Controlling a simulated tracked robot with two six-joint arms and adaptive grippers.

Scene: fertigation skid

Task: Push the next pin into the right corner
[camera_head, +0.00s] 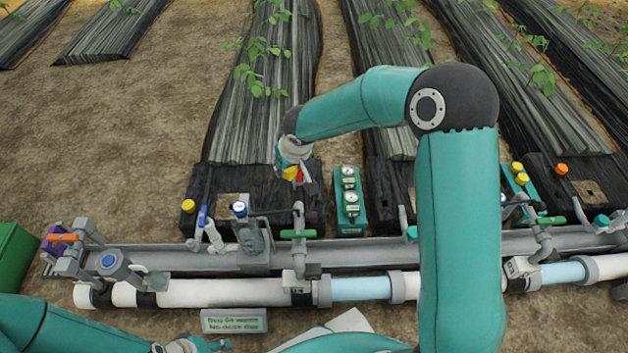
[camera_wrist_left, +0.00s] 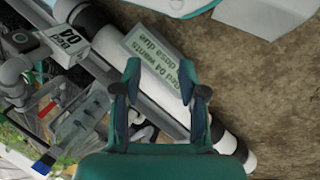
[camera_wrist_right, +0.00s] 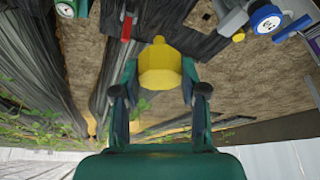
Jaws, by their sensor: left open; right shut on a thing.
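My right gripper (camera_head: 296,165) is shut on a yellow-headed pin (camera_head: 290,173), above the far part of the black sheet (camera_head: 282,205) at the bed's end. The yellow head fills the space between the fingers in the right wrist view (camera_wrist_right: 158,66); the pin's lower part is hidden. Another yellow-headed pin (camera_head: 188,206) stands at the sheet's left corner and also shows in the right wrist view (camera_wrist_right: 238,37). A red piece (camera_wrist_right: 126,28) shows beyond the held pin. My left gripper (camera_wrist_left: 160,82) is open and empty, above the white pipe and a sign.
A grey channel (camera_head: 350,260) and a white pipe (camera_head: 215,293) with valves run across the front. A teal gauge block (camera_head: 349,205) stands right of the sheet. A sign (camera_head: 234,320) mentioning Bed 04 lies in front. A green box (camera_head: 14,262) is at left.

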